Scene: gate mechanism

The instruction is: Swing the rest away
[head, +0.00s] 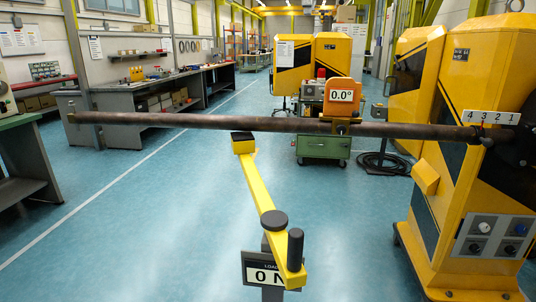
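The rest is a yellow arm (262,195) with a black pad (242,136) at its far end. The pad shows directly below the long dark bar (220,123); I cannot tell whether they touch. At the near end the yellow arm has a round dark knob (274,221) and an upright black handle (295,250). The bar lies about level across the view, ending at the yellow machine on the right. Neither of my grippers is in view.
An orange display (341,95) on the bar reads 0.0°. A plate (492,118) numbered 4 3 2 1 sits at the bar's right end. The yellow machine (470,180) stands right; a green cart (322,145) and workbenches (150,105) stand behind. The floor beside the rest is clear.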

